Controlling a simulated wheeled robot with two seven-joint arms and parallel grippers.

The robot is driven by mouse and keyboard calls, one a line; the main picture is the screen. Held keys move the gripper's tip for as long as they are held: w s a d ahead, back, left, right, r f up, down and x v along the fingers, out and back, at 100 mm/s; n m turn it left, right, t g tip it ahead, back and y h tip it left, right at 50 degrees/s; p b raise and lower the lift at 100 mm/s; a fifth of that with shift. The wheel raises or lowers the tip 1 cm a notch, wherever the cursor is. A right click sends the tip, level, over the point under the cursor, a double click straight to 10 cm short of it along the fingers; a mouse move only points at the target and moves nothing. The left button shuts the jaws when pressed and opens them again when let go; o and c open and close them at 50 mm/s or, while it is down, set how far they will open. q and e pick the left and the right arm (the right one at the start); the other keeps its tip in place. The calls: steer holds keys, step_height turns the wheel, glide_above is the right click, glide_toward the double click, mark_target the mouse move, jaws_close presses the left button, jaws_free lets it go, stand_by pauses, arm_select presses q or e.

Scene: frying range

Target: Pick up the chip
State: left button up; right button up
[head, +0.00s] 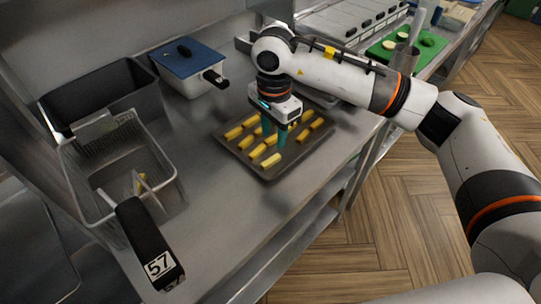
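Several yellow chips lie spread on a dark metal tray (247,161) on the steel counter. One chip (271,160) lies near the tray's front edge, another (257,152) just left of it, and one (234,133) at the left. More chips (316,123) lie on the right side. My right gripper (275,136) points down over the middle of the tray, its two teal fingers apart among the chips. I see no chip held between them, though the gripper hides some chips behind it. My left gripper is not in view.
A wire fry basket (75,165) with a black handle marked 57 (150,245) stands at the left, something yellow inside. A blue-lidded pot (190,68) stands behind the tray. A green board (388,50) lies at the back right. The counter in front of the tray is clear.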

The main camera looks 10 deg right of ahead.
mark_target(272, 159)
steer(key=shift+f, duration=0.65)
steer(key=shift+w+f, duration=0.1)
steer(key=shift+f, duration=0.6)
steer(key=f, duration=0.1)
steer(key=f+p, duration=0.2)
steer(key=f, duration=0.1)
steer(key=shift+s+a+f, duration=0.1)
steer(key=shift+s+a, duration=0.1)
steer(key=shift+s, duration=0.1)
steer(key=shift+f, duration=0.35)
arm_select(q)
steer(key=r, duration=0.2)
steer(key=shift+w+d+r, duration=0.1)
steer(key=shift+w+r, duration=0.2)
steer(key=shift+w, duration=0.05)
arm_select(e)
jaws_close()
